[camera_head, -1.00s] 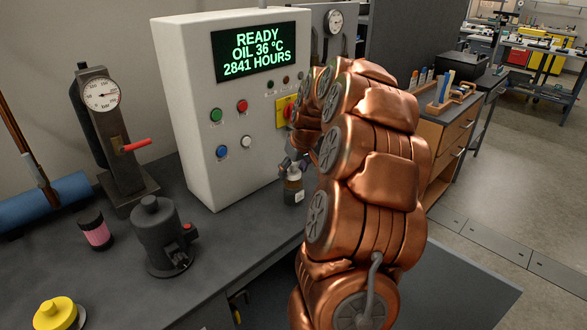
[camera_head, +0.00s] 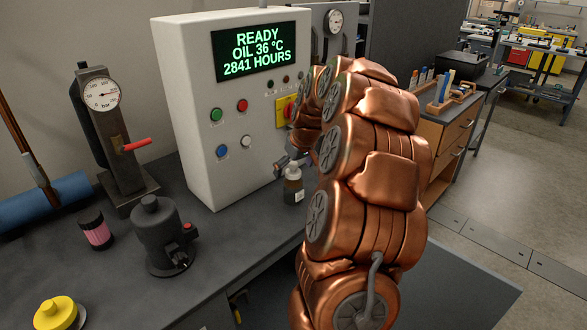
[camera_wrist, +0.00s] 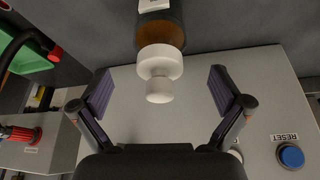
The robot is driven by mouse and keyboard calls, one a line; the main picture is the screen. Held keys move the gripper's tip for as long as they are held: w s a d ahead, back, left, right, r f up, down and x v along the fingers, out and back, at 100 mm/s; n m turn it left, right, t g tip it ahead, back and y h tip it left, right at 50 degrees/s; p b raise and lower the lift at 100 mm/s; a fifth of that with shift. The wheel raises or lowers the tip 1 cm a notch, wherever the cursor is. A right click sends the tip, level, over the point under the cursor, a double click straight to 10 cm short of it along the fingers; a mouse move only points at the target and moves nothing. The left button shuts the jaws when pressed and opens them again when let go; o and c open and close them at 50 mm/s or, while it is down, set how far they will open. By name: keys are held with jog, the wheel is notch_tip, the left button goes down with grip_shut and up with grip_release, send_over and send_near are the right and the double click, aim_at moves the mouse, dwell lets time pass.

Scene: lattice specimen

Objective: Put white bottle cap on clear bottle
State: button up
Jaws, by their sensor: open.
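The bottle (camera_head: 293,190) stands upright on the dark bench, close to the right front of the grey control cabinet. It looks amber-brown, with a pale label. In the wrist view the bottle (camera_wrist: 161,32) shows at the top, cut off by the frame. The white cap (camera_wrist: 160,63), a wide disc with a narrower knob, appears to sit on its mouth. My gripper (camera_wrist: 162,80) is open, with one finger on each side of the cap and visible gaps between. In the head view my arm hides most of the gripper.
The control cabinet (camera_head: 180,105) with buttons stands close behind the bottle. A dark pump-like device (camera_head: 160,238), a pink-banded jar (camera_head: 96,232) and a yellow-topped object (camera_head: 56,313) are on the left of the bench. The bench front between them and the bottle is clear.

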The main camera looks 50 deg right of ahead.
aim_at(295, 164)
jog(key=shift+r, duration=0.1)
jog(key=shift+v, duration=2.35)
jog(key=shift+s, duration=0.1)
jog(key=v, duration=1.2)
